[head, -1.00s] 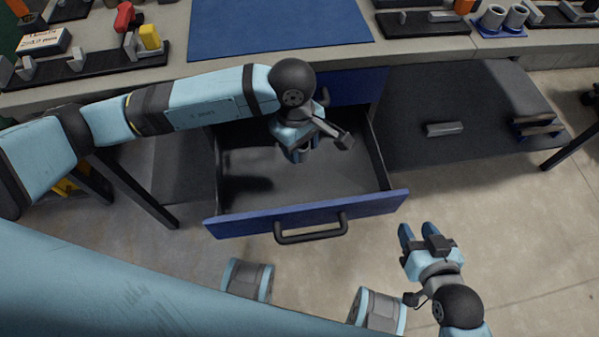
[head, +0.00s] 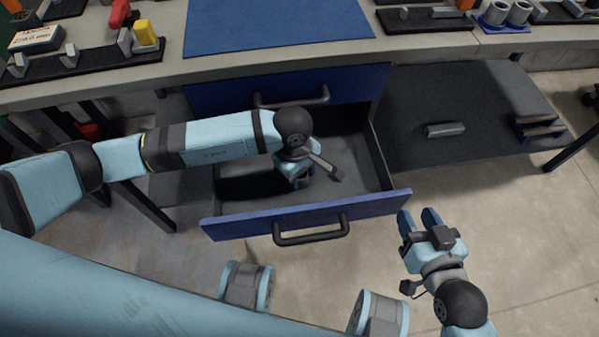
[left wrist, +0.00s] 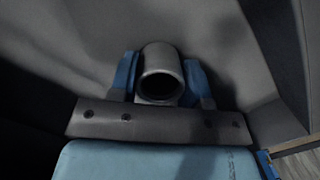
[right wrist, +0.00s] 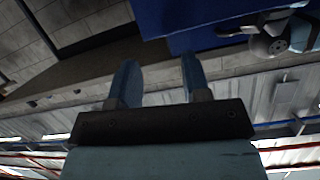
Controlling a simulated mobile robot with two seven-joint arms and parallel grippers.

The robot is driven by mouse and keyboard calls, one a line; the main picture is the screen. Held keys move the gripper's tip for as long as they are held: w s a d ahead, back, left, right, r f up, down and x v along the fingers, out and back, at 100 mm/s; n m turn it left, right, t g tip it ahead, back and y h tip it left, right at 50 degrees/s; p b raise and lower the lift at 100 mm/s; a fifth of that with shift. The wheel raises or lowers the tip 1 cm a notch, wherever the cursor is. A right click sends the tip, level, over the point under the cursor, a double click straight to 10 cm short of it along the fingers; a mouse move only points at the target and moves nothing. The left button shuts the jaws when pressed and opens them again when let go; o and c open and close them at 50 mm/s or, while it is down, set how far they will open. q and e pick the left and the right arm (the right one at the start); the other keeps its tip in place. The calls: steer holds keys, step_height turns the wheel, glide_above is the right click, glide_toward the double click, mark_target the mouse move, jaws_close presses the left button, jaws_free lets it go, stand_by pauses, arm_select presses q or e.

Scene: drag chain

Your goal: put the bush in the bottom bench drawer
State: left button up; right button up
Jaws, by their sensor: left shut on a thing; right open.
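The bush (left wrist: 161,70) is a grey metal cylinder with a round bore. In the left wrist view it sits between the two blue fingers of my left gripper (left wrist: 161,78), which is shut on it. In the head view my left gripper (head: 296,182) points down inside the open bottom drawer (head: 352,165), and the arm hides the bush there. I cannot tell whether the bush touches the drawer floor. My right gripper (head: 420,220) is open and empty, right of the drawer's blue front; its spread fingers also show in the right wrist view (right wrist: 155,80).
A closed blue upper drawer (head: 220,95) with a black handle is above. The bench top carries a blue mat (head: 280,25) and fixtures with parts. The drawer's right part is clear.

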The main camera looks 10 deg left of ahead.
arm_select(q)
steer(key=shift+f, duration=0.15)
arm_select(e)
steer(key=shift+f, duration=0.15)
arm_select(q)
steer(key=o, duration=1.2)
steer(key=shift+c, duration=0.2)
arm_select(e)
steer(key=shift+r, duration=0.3)
steer(key=shift+r, duration=0.1)
arm_select(q)
step_height(320, 180, up, 12)
steer(key=a+p, duration=0.1)
steer(key=p, duration=0.1)
steer(key=shift+w+a, duration=0.15)
steer(key=shift+w, duration=0.2)
arm_select(e)
steer(key=shift+g+h, duration=0.5)
steer(key=shift+g, duration=0.3)
steer(key=shift+s+d+f, duration=0.25)
steer(key=shift+d+f, duration=0.05)
steer(key=shift+f, duration=0.25)
steer(key=shift+s+d+f, duration=0.2)
steer(key=shift+d+f, duration=0.1)
steer(key=shift+f, duration=0.25)
steer(key=shift+s+d+f, duration=0.25)
steer(key=shift+d+f, duration=0.05)
steer(key=shift+f, duration=0.25)
